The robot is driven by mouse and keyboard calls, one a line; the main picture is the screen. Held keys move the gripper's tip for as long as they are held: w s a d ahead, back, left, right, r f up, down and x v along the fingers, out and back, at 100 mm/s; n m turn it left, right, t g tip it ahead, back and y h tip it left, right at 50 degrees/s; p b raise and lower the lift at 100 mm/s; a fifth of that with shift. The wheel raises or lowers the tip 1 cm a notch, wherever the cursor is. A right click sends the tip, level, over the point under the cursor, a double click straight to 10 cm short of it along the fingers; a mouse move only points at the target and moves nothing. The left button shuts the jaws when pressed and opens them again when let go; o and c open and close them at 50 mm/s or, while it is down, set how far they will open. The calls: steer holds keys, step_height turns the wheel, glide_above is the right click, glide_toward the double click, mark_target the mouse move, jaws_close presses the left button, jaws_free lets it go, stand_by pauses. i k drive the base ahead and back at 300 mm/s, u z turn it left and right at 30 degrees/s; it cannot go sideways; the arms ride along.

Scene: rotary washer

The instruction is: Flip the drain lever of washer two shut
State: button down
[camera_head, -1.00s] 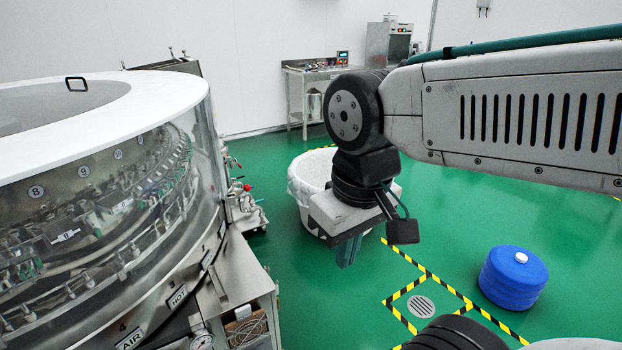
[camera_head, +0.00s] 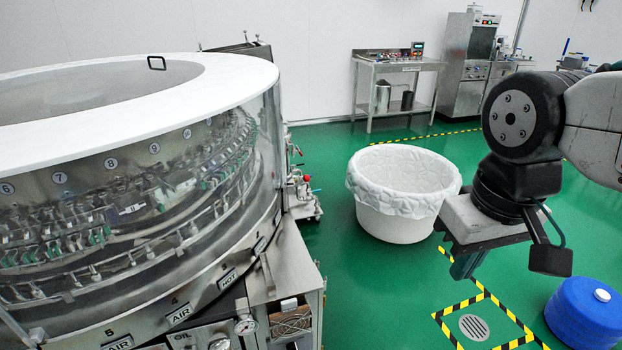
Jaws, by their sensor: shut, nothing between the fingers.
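A large round rotary washer (camera_head: 160,216) with a white rim and clear side wall fills the left of the head view. Numbered discs show inside it, and AIR and HOT labels run along its lower band. Valves and fittings with a red knob (camera_head: 307,178) stand at its right side. I cannot make out which part is washer two, and I cannot pick out a drain lever. My gripper (camera_head: 467,264) hangs pointing down at the right, well apart from the washer. It is shut and empty.
A white lined tub (camera_head: 403,192) stands on the green floor between the washer and my gripper. A floor drain (camera_head: 473,327) with striped tape and a blue drum (camera_head: 587,313) are at lower right. A steel table (camera_head: 397,72) stands by the back wall.

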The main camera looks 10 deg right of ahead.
mark_target(306, 178)
steer(key=u, duration=1.5)
steer(key=i, duration=1.15)
steer(key=z, duration=1.35)
